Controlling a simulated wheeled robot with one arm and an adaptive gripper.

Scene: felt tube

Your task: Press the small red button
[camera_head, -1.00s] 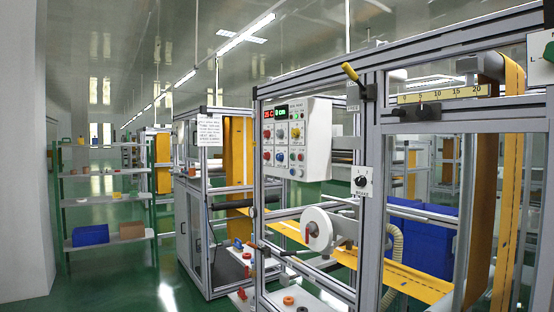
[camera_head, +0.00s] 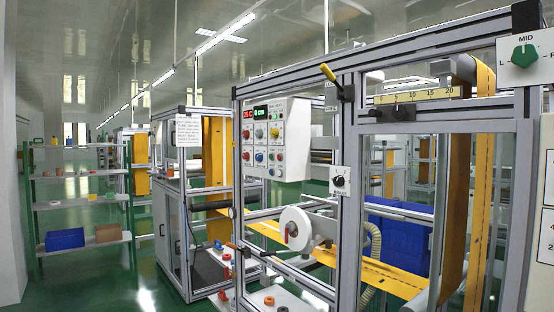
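A white control panel (camera_head: 293,140) is mounted on the near aluminium frame, left of the picture's middle. It carries red and green digital displays and rows of small coloured knobs or buttons. Several are red, among them an upper-left one (camera_head: 246,135) and a lower-left one (camera_head: 246,155). Blue and yellow ones sit among them. They are too small here to tell which is the small red button. My gripper is not in view, and nothing covers the panel's front.
The near machine frame (camera_head: 436,49) fills the middle and right, with a yellow-handled lever (camera_head: 328,73), a white reel (camera_head: 294,228) and a green knob marked MID (camera_head: 524,54). A shelf with a blue bin (camera_head: 65,239) stands at left. Green floor (camera_head: 150,285) shows between the shelf and the machines.

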